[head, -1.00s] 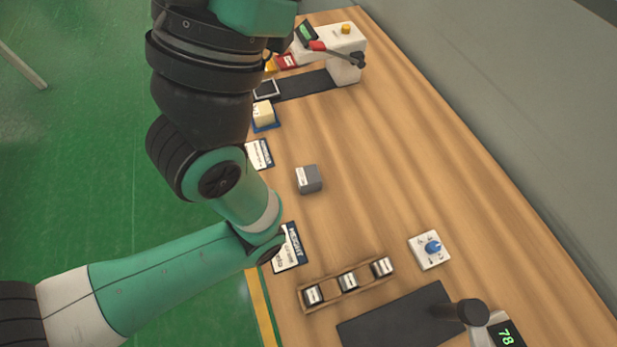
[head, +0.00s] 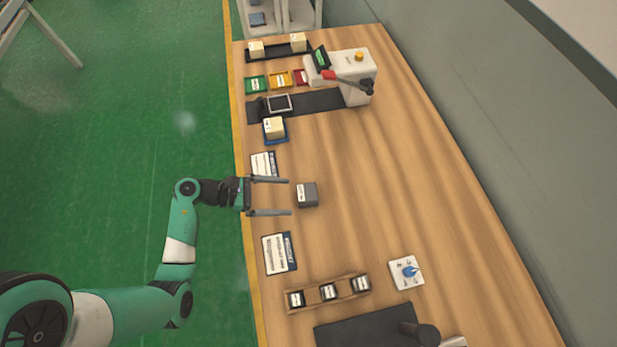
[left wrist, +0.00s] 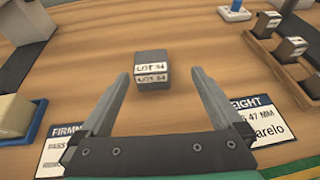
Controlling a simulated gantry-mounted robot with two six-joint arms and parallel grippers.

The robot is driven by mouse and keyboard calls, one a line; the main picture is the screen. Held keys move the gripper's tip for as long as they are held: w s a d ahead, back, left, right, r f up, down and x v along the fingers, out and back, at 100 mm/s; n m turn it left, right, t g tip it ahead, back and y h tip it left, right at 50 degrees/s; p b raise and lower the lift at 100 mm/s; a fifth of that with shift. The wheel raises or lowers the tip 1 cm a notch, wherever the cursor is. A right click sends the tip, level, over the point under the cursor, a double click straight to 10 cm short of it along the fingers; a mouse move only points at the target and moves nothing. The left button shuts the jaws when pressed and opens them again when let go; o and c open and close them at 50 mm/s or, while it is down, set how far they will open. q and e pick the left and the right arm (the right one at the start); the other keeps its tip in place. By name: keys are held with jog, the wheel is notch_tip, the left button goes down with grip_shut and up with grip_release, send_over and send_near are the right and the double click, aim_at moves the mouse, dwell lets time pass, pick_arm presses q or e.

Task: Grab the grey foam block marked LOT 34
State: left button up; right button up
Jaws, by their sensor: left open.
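The grey foam block (head: 308,195) sits on the wooden table, in the middle of its left part in the head view. In the left wrist view the block (left wrist: 152,68) shows white labels reading LOT 34 on its top and its near side. My left gripper (head: 290,196) is open and empty, its fingers pointing at the block from the table's left edge. In the left wrist view the block lies just beyond the gap between the fingertips (left wrist: 158,76), apart from both. My right gripper is not in view.
Printed cards (head: 279,253) lie on either side of the block. A cream block (head: 274,127) on a blue tray and a white press (head: 352,72) are farther back. Table right of the block is clear.

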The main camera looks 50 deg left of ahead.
aim_at(305, 194)
pick_arm(q)
jog(key=shift+a+r, duration=0.15)
jog(key=shift+a, duration=0.3)
jog(key=shift+w, duration=0.15)
jog(key=b+x, duration=0.2)
jog(key=x, duration=0.4)
jog(key=shift+w, duration=0.2)
jog(key=shift+w+d+f, duration=0.15)
jog(key=shift+w+f, duration=0.05)
jog(key=shift+f, duration=0.05)
jog(key=b+x, duration=0.1)
jog(key=x, duration=0.1)
jog(key=b+x, duration=0.1)
jog(key=x, duration=0.1)
jog(key=shift+w, duration=0.4)
jog(key=c, duration=1.3)
jog(key=shift+r, duration=0.1)
